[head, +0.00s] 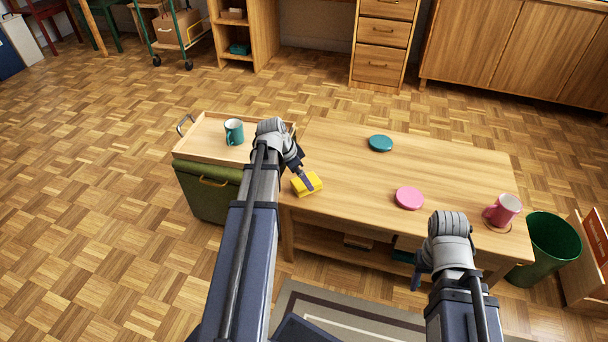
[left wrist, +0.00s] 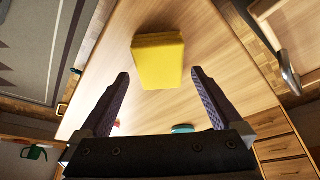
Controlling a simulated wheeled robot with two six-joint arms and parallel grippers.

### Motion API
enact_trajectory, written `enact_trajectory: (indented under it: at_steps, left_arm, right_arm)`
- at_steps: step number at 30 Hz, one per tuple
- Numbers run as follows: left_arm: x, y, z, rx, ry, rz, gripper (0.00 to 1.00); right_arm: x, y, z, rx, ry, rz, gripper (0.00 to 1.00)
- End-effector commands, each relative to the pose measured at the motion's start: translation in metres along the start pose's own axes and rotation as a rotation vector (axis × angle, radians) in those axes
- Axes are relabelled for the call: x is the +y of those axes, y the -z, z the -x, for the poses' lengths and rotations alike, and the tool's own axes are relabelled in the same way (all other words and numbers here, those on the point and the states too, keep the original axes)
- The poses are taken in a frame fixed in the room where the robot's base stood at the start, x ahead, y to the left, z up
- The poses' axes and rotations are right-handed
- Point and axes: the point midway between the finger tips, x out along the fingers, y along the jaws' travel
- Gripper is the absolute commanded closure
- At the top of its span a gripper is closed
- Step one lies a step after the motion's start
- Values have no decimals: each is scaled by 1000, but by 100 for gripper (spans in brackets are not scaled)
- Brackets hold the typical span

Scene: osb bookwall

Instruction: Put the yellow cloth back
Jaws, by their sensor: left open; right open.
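The yellow cloth (head: 299,188) is a small folded block lying on the left end of the low wooden table (head: 455,165). My left gripper (head: 306,184) is over the cloth in the head view, and a finger hides part of it. In the left wrist view the left gripper (left wrist: 160,74) is open and empty, and the cloth (left wrist: 158,60) lies just beyond and between its fingertips. My right gripper (head: 421,279) hangs low by the table's front edge, mostly hidden by its wrist; nothing shows in it.
A wooden tray (head: 205,143) with a teal mug (head: 234,131) sits on a green box (head: 205,195) left of the table. A teal disc (head: 380,143), pink disc (head: 408,198) and pink mug (head: 503,210) stand on the table. A green bin (head: 548,245) is at right.

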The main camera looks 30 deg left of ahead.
Motion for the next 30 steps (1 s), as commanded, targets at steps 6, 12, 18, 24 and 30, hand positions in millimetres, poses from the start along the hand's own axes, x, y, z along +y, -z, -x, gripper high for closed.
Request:
enact_trajectory:
  at_steps: [6, 12, 18, 24, 30]
  left_arm:
    - [0, 2, 44, 0, 0, 3, 0]
    - [0, 2, 76, 0, 1, 3, 0]
    - [0, 1, 93, 1, 0, 1, 0]
    - [0, 0, 93, 1, 0, 0, 0]
    - [6, 3, 91, -6, -5, 2, 0]
  right_arm:
    - [5, -3, 41, -1, -2, -1, 50]
    - [8, -5, 71, -3, -6, -7, 50]
    - [10, -6, 86, -5, -8, -11, 50]
    - [10, -6, 85, -5, -8, -12, 50]
    - [10, -6, 85, -5, -8, -12, 50]
